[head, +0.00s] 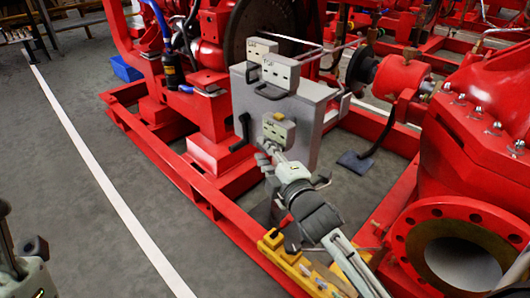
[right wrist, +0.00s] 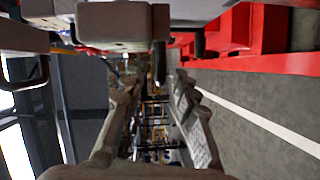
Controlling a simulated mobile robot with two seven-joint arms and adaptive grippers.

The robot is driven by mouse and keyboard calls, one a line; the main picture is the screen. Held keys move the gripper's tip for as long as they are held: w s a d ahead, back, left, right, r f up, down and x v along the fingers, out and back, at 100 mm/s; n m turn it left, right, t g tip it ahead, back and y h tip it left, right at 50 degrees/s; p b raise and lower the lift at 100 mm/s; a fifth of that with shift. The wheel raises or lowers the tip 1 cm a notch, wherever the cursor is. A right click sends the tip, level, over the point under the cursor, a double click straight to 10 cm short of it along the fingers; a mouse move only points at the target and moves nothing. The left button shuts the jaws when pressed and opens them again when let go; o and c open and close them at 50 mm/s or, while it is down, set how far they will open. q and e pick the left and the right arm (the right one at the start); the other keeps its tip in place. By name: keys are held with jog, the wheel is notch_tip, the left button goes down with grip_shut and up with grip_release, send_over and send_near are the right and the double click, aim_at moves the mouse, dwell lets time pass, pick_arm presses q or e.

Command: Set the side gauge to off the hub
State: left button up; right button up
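The side gauge (head: 279,130) is a small pale box with a dark label on the side of a grey cabinet (head: 310,125). My right gripper (head: 268,152) reaches up from the lower right, with its fingertips just below and left of that gauge. In the right wrist view its two fingers (right wrist: 158,95) stand apart with nothing clearly between them. A pale box (right wrist: 115,22) with a short dark peg fills the top of that view, just beyond the fingertips. No hub can be made out clearly. Part of my left gripper (head: 22,262) shows at the lower left edge; its fingers are cut off.
Two similar pale boxes, one at the back (head: 262,48) and one in front (head: 281,71), sit on top of the cabinet. Black handles stick out nearby. A red frame rail (head: 190,182) and a red flanged pump (head: 470,140) flank my right arm.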

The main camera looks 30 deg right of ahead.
jog(key=s+r, duration=0.1)
jog(key=s, duration=1.1)
jog(key=shift+a, duration=0.3)
